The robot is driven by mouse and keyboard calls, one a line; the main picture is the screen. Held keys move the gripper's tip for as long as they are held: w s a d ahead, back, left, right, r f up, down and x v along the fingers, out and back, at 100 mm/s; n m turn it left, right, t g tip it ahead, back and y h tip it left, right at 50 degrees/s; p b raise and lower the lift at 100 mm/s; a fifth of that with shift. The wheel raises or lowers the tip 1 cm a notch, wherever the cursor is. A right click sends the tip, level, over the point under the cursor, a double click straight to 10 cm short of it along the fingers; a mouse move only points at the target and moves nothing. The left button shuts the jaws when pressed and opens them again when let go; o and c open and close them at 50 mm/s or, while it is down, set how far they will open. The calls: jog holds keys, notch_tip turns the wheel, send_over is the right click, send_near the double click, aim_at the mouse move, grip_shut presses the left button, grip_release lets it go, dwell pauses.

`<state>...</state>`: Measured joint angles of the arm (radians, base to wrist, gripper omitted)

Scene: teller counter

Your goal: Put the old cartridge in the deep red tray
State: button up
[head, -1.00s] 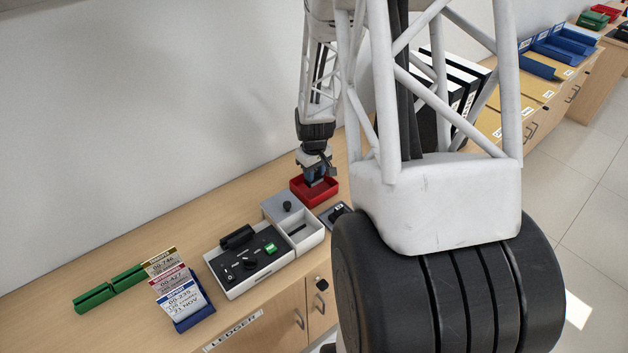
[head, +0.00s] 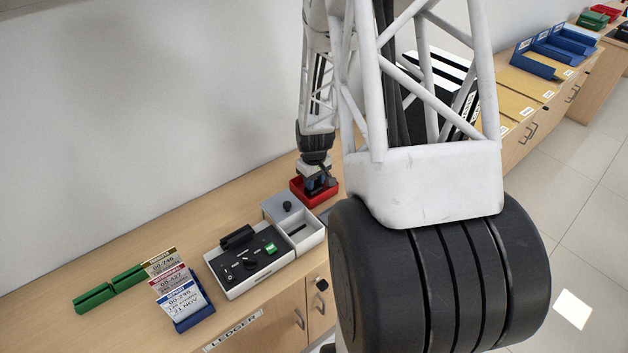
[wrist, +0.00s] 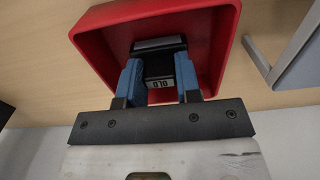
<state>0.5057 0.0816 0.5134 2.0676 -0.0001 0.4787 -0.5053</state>
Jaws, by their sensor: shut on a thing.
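The old cartridge (wrist: 158,62) is dark with a pale label reading "OLD" in the wrist view. My gripper (wrist: 160,78) has its blue fingers shut on it, one on each side. The deep red tray (wrist: 90,45) surrounds the cartridge and fingertips in the wrist view. I cannot tell whether the cartridge touches the tray floor. In the head view my gripper (head: 318,186) is down at the red tray (head: 328,200), and the cartridge is hidden there.
A grey and white box (head: 311,238) stands beside the red tray. A dark-topped unit (head: 225,269) with a green button (head: 271,248) sits left of it. A blue card holder (head: 194,318) and green holders (head: 93,298) are further left. The wall is behind.

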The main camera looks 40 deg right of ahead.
jog(key=shift+f, duration=0.15)
jog(key=o, duration=0.9)
notch_tip(320, 180, up, 12)
jog(key=shift+r, duration=0.15)
dwell(0.6)
